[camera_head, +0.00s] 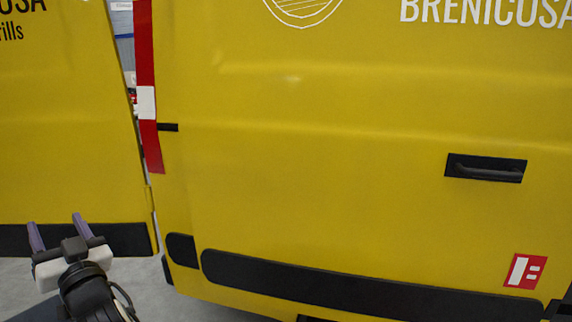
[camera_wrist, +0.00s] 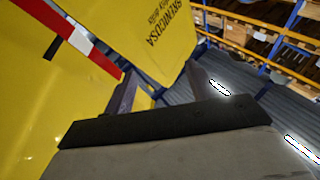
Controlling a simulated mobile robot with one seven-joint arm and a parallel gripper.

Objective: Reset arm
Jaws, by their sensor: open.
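My gripper (camera_head: 59,231) is at the lower left in the head view, with its two purple-grey fingers apart and nothing between them. It is in front of the lower part of a yellow van's left door panel. In the wrist view the fingers of my gripper (camera_wrist: 160,88) show on either side, spread apart, with the yellow panels beyond. I cannot tell its exact distance from the van.
A yellow van panel (camera_head: 320,190) with a black handle (camera_head: 486,168) fills most of the head view. Another yellow panel (camera_head: 65,140) stands at left, past a narrow gap. Grey floor (camera_head: 190,303) shows below. Shelving (camera_wrist: 265,40) is at upper right in the wrist view.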

